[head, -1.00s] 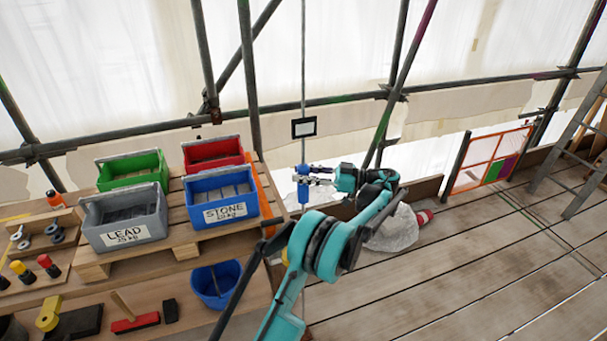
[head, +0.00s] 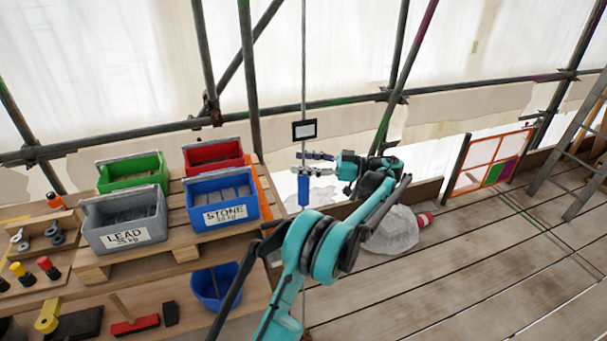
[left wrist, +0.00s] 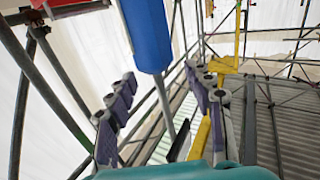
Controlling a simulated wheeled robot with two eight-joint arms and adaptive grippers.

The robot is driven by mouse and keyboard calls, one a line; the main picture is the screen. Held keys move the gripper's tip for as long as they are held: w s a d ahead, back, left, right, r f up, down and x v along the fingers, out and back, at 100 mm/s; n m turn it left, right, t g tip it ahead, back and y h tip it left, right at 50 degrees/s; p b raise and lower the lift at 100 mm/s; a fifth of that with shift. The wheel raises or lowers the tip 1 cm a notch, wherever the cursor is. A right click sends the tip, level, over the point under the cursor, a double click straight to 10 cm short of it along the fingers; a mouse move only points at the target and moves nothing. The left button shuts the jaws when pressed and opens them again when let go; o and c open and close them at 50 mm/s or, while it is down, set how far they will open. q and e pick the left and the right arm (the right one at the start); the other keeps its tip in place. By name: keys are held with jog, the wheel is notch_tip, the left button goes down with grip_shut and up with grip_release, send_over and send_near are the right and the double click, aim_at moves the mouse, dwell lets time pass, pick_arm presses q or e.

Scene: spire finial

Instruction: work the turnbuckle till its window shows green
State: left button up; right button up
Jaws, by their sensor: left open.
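The turnbuckle's blue body (head: 303,190) hangs upright on a thin vertical rod (head: 303,70) in the middle of the head view. My left gripper (head: 306,162) is open and level with the top of the blue body, with a finger on either side of the rod line. In the left wrist view the blue body (left wrist: 147,35) fills the top centre, above the gap between my open purple-padded fingers (left wrist: 160,92). I cannot make out a window or any green on the turnbuckle. My right gripper is not in view.
A black-framed pale panel (head: 304,130) is on the rod above the gripper. Grey LEAD (head: 125,228) and blue STONE (head: 222,205) bins stand on a pallet to the left. Scaffold poles cross behind. Plank floor (head: 470,270) lies open to the right.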

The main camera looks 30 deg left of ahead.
aim_at(304, 148)
pick_arm(q)
notch_tip(304, 148, up, 5)
jog(key=shift+d, duration=0.1)
dwell(0.7)
